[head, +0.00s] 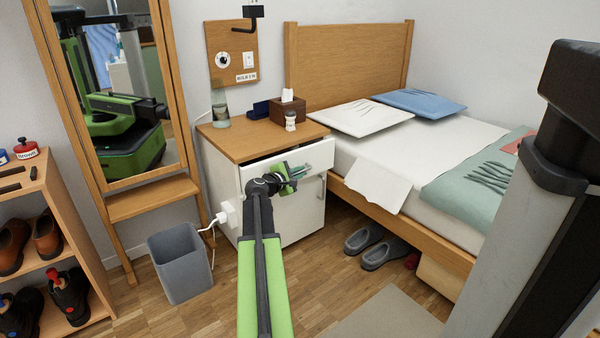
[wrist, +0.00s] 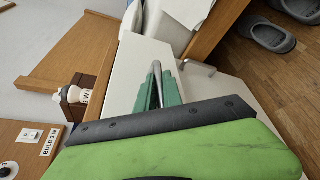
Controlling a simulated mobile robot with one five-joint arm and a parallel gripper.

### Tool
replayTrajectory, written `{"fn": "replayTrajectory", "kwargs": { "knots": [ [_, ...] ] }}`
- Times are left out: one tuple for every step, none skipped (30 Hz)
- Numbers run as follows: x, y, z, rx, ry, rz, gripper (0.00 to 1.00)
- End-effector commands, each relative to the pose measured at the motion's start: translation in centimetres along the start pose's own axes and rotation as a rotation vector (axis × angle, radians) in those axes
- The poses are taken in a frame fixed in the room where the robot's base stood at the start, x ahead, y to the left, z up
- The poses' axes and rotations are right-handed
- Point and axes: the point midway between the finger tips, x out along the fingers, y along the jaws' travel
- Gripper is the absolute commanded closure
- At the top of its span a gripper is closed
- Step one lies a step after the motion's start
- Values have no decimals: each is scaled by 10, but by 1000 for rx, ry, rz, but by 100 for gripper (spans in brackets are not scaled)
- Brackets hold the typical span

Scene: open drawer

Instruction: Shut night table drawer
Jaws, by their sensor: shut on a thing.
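The night table (head: 232,143) has a wooden top and a white body, and stands between the mirror and the bed. Its white drawer (head: 318,150) is partly open, with a dark gap between the tabletop and the drawer front. My gripper (head: 299,172) is at the drawer front, its green fingers shut on the grey drawer handle (wrist: 156,72). In the wrist view the fingers (wrist: 158,98) lie on both sides of the handle bar. The fingers and arm hide part of the drawer front. The cabinet door (head: 290,218) below looks shut.
A grey bin (head: 180,265) stands left of the night table. The bed (head: 420,150) is close on the right, with grey slippers (head: 380,253) on the floor.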

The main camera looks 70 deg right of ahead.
Motion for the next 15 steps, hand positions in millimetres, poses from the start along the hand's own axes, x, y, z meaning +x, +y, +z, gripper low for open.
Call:
{"fn": "replayTrajectory", "kwargs": {
  "knots": [
    [0, -1, -1, 2, 2, -2, 100],
    [0, -1, -1, 2, 2, -2, 100],
    [0, -1, -1, 2, 2, -2, 100],
    [0, 0, -2, 2, 2, -2, 100],
    [1, 1, -3, 2, 2, -1, 100],
    [2, 3, -6, 2, 2, -1, 100],
    [3, 5, -9, 2, 3, -1, 100],
    [5, 8, -12, 2, 3, -1, 100],
    [8, 12, -18, 2, 3, -1, 100],
    [10, 15, -22, 2, 3, -1, 100],
    [11, 18, -26, 2, 3, -2, 100],
    [13, 21, -30, 2, 3, -2, 100],
    [14, 23, -33, 2, 3, -2, 100],
    [14, 24, -34, 2, 3, -1, 100],
    [14, 24, -35, 2, 3, -1, 100]
  ]
}}
